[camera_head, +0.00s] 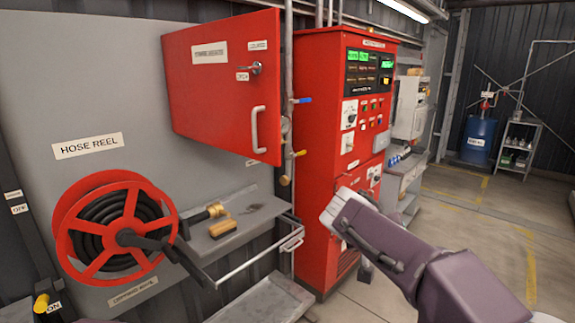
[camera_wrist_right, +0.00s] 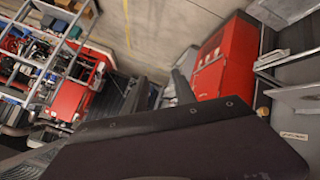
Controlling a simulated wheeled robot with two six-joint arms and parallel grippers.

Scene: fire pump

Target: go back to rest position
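My right arm (camera_head: 400,250) comes in from the lower right of the head view, in front of the red pump control cabinet (camera_head: 318,130). Its gripper fingers are not clear there. In the right wrist view my right gripper (camera_wrist_right: 160,84) shows two dark fingers standing apart with nothing between them, over the floor. My left gripper cannot be made out in the head view.
A red hose reel (camera_head: 75,235) with a black crank is on the left wall. A red wall cabinet (camera_head: 205,95) juts out above a grey shelf (camera_head: 250,225) holding a brass nozzle (camera_head: 215,209). A blue drum (camera_head: 478,140) stands far right. Floor (camera_head: 480,225) at right is clear.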

